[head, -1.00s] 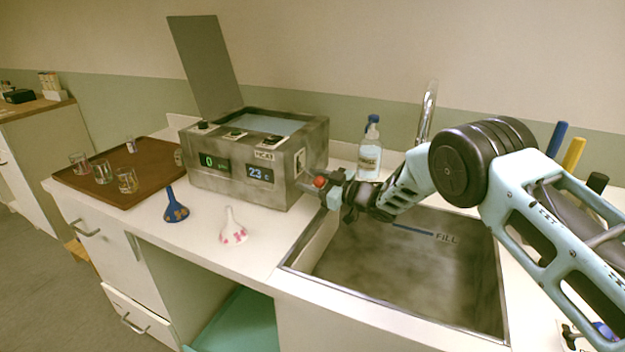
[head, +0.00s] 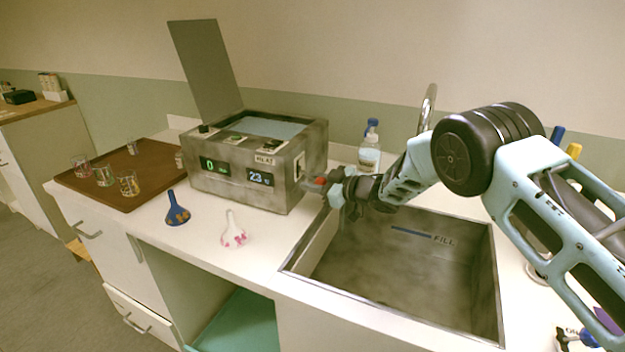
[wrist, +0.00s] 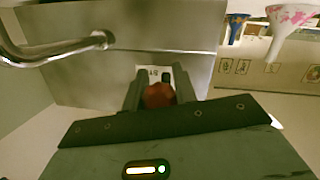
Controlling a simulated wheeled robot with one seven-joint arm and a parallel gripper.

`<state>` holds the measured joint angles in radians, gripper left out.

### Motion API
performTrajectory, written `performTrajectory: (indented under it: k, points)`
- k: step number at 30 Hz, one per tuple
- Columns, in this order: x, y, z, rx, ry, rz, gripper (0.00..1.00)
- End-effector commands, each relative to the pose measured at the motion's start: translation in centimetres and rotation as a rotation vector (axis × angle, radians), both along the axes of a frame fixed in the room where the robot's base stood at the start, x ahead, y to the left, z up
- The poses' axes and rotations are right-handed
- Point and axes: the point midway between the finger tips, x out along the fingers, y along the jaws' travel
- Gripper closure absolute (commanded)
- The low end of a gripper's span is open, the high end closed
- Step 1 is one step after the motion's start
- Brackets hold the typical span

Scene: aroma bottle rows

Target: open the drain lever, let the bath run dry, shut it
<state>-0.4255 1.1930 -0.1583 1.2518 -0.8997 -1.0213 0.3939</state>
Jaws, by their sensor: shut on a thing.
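The steel water bath (head: 228,188) stands on the counter left of the sink, its lid raised. Pale blue water (head: 270,126) shows inside its open top. Its front displays read 0 in green and 23 in blue. My gripper (head: 322,186) is at the bath's right side, shut on the red drain lever knob. In the wrist view the red knob (wrist: 158,95) sits between the two fingers, against the bath's side wall. The fingers and my arm hide part of the lever, and its open or shut position is unclear.
The sink (head: 400,265) lies below my arm, with a tap (head: 428,105) behind it. A clear bottle (head: 369,155) stands behind the gripper. A blue funnel (head: 177,212) and a white funnel (head: 233,232) stand before the bath. A brown tray (head: 120,190) holds several glasses.

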Motion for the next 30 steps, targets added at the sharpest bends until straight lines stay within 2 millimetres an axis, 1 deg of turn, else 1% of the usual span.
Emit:
performTrajectory:
  k: [1, 3, 15, 21, 30]
  points:
    - [-0.1, -0.1, 0.9, -0.036, 0.011, 0.001, 1.0]
    - [-0.1, -0.3, 1.4, -0.093, 0.03, 0.0, 1.0]
    - [-0.3, -0.8, 3.5, -0.404, 0.144, 0.001, 1.0]
    - [-0.4, -0.9, 4.2, -0.55, 0.194, 0.002, 1.0]
    - [-0.4, -0.9, 4.5, -0.729, 0.257, 0.002, 1.0]
